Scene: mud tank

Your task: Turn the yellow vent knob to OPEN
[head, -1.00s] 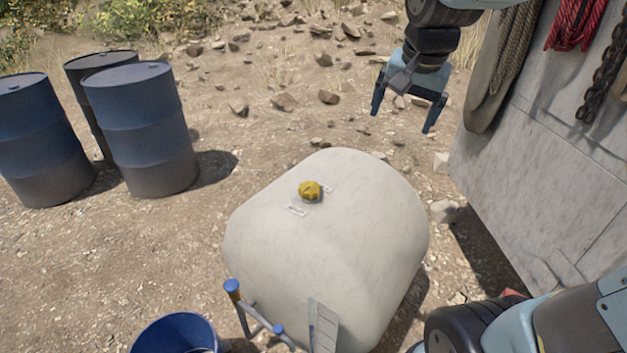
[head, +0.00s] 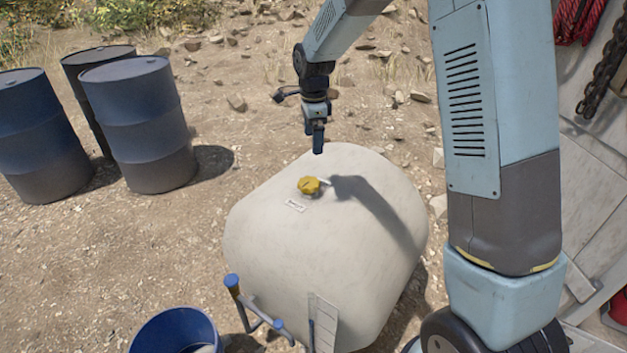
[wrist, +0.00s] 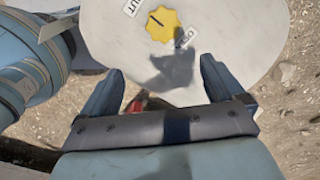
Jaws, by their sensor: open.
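The yellow vent knob (head: 309,186) is on top of the pale tank (head: 270,245). In the wrist view the knob (wrist: 165,29) has scalloped edges and a dark mark pointing to the upper left, towards a label ending in "UT" (wrist: 133,6). A second label (wrist: 185,38), partly shaded and reading like OPEN, lies on the other side. My gripper (head: 318,150) hangs above the tank, fingers down, apart from the knob and beyond it in the head view. The wrist view shows the gripper (wrist: 160,67) with its fingers spread and nothing between them.
Blue drums (head: 135,125) stand at the left. A blue bucket (head: 175,332) and a bent pipe with blue caps (head: 255,312) are at the tank's near side. A pale panel with hanging ropes and chain is at the right. Stony ground lies around.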

